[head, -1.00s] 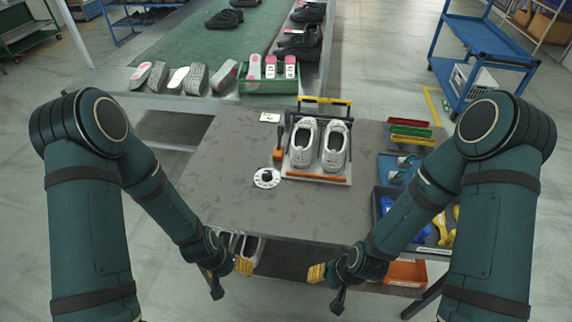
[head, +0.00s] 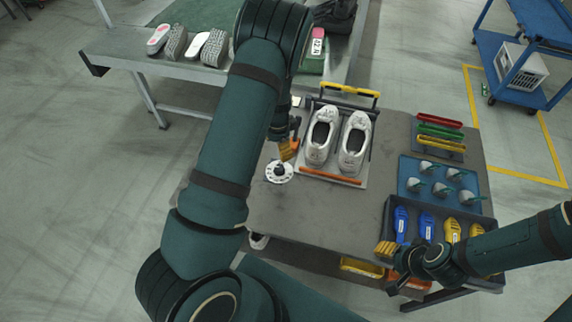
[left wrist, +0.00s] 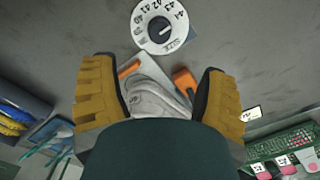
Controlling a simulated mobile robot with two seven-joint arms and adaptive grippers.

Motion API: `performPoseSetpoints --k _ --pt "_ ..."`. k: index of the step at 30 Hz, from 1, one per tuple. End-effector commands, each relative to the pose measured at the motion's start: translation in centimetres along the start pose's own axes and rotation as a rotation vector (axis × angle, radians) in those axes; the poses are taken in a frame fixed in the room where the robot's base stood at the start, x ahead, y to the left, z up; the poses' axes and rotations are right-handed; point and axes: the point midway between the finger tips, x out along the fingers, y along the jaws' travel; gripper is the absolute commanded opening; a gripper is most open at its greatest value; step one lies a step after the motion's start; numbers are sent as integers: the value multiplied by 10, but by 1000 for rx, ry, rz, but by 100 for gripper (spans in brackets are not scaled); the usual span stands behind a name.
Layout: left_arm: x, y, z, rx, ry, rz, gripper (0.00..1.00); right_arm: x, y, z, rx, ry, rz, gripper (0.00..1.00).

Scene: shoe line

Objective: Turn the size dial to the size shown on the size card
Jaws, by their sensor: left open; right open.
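The size dial (head: 279,172) is a white disc with a black knob, lying on the grey table left of the shoe stand. In the left wrist view the dial (left wrist: 150,41) shows size numbers around its rim, but I cannot tell which one the knob marks. My left gripper (head: 288,150) is just above and behind the dial. In its wrist view the gripper (left wrist: 158,90) has its fingers wide apart with the dial beyond them, not touching. The size card (left wrist: 250,114) lies flat; its print is too small to read. My right gripper (head: 386,250) is open and empty near the table's front edge.
A pair of white shoes (head: 352,146) stands on a stand with an orange bar (head: 330,175). A dark tray (head: 388,220) with blue and yellow shoe parts is at the right. The table between dial and tray is clear.

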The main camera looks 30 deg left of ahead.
Motion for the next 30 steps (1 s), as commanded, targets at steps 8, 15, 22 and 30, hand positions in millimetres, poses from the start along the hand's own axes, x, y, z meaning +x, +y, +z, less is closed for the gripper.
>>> performPoseSetpoints --k 8,15,22,30 --pt "54 1 1 0 -3 2 74 4 1 0 0 0 1 47" --pt "98 1 1 -1 -2 1 74 6 2 1 0 0 1 47" --pt "120 1 0 -2 0 1 74 7 2 1 0 0 2 47" --pt "125 1 0 -1 1 0 74 7 2 1 0 0 2 47"
